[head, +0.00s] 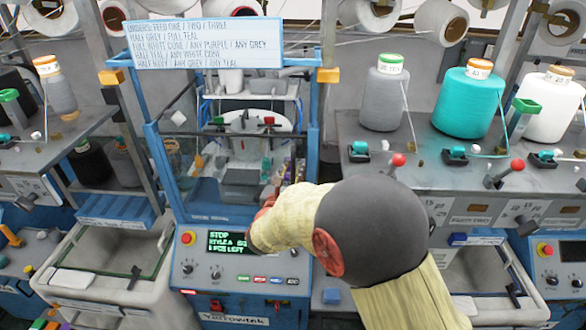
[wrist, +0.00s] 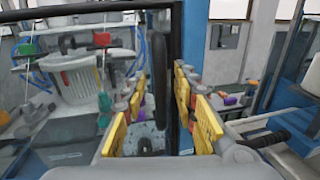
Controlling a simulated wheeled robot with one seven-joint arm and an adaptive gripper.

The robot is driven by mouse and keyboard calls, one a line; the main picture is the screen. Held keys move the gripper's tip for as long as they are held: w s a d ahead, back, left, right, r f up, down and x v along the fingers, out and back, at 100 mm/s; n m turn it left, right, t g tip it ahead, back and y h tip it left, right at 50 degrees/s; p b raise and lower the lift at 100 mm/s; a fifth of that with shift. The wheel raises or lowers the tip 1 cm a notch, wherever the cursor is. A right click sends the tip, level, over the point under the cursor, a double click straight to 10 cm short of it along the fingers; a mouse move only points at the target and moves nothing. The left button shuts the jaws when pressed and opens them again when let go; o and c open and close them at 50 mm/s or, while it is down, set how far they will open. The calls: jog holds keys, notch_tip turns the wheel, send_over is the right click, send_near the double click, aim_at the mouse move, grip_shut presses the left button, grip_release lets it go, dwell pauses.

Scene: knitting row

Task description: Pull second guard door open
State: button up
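The guard door (wrist: 178,40) of the middle machine shows in the wrist view as a dark-edged clear panel. A black upright bar handle (wrist: 160,70) stands near its right edge. My gripper (wrist: 160,98) has its yellow-padded fingers apart, one on each side of the handle's lower part. Gaps show beside the handle, so I see no clear contact. In the head view, the blue-framed machine front (head: 152,165) is visible, but my arm hides the gripper and handle. The door looks closed, though its right edge is partly hidden.
The control panel (head: 230,245) below the door shows a STOP message. A sign (head: 203,42) hangs above. Yarn cones, including a teal one (head: 467,104), stand on the right machine's shelf. An open bin (head: 100,262) sits at lower left.

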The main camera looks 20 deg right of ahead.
grip_shut()
dwell(0.9)
